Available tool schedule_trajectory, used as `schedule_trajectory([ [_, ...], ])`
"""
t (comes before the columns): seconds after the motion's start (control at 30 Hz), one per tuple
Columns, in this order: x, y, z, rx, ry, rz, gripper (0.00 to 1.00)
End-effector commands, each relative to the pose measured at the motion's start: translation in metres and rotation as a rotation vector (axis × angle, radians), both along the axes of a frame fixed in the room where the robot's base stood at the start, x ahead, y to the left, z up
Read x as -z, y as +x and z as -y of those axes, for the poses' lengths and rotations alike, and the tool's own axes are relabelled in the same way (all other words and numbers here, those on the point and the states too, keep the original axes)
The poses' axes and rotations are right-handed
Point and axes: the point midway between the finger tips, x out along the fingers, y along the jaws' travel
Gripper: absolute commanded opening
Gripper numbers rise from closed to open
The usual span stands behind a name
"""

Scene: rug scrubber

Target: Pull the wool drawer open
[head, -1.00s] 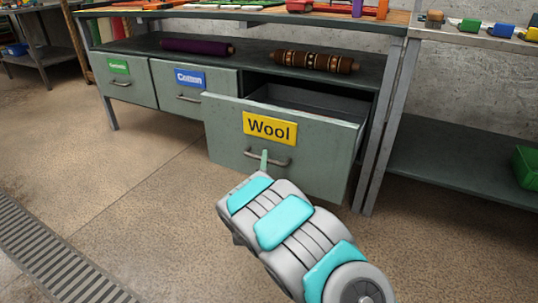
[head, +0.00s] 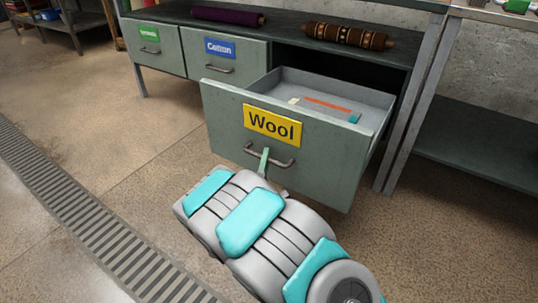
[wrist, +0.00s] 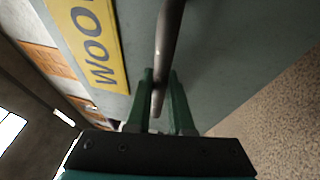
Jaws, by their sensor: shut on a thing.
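The wool drawer (head: 225,115) is a grey-green drawer with a yellow "Wool" label (head: 272,124). It stands well out of the bench, and its inside shows from above. A few small items lie in it, among them an orange strip (head: 327,104) and a teal piece (head: 354,118). Its bar handle (head: 283,162) is on the front below the label. My gripper (head: 264,158) is shut on the handle. In the wrist view, the green fingers of my gripper (wrist: 160,95) stand on both sides of the handle (wrist: 168,40), with the yellow label to the left.
The cotton drawer (head: 234,68) and a green-labelled drawer (head: 157,50) are shut to the left. A purple roll (head: 227,16) and a brown patterned roll (head: 347,35) lie on the shelf above. A floor grate (head: 85,212) runs along the left. The floor before the drawers is clear.

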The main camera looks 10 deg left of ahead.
Motion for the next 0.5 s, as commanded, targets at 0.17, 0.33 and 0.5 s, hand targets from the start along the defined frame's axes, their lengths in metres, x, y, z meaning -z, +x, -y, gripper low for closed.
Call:
schedule_trajectory([
  [0.17,0.0013,-0.0003,0.0003,0.001,0.000,-0.002,0.00],
  [0.33,0.0013,-0.0002,0.0002,0.001,0.000,-0.002,0.23],
  [0.5,0.0008,-0.0001,0.0001,0.001,0.000,-0.001,0.42],
])
